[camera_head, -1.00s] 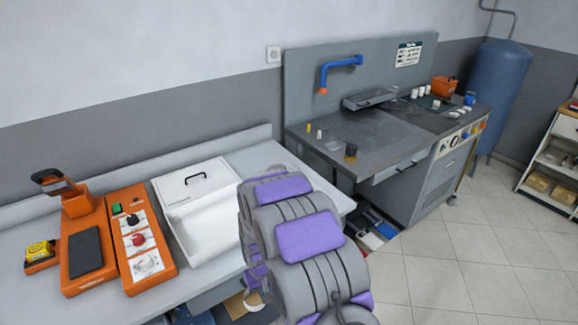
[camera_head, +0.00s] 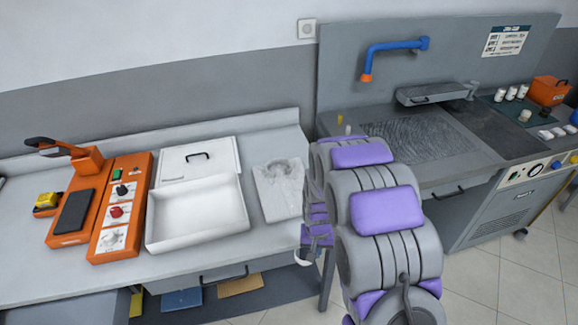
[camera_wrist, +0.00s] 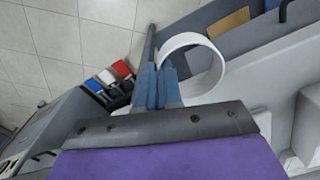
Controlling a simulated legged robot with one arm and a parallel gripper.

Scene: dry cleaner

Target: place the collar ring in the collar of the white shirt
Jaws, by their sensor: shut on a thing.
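The collar ring, a white open band (camera_wrist: 207,49), is held in my gripper (camera_wrist: 157,80) in the wrist view. The jaws are shut on one side of it, and the loop sticks out to the right. In the head view a bit of the ring (camera_head: 303,258) shows at the end of my arm, in front of the counter's edge; the jaws there are mostly hidden. The white shirt (camera_head: 281,193) lies folded flat on the counter, just left of my arm. Its collar is at the far end. The gripper and ring are nearer than the shirt and apart from it.
A white tray (camera_head: 150,222) with its lid (camera_head: 213,153) behind it stands left of the shirt. An orange machine (camera_head: 124,200) is further left. A grey spotting table (camera_head: 440,185) with a blue arm (camera_head: 395,45) stands at the right.

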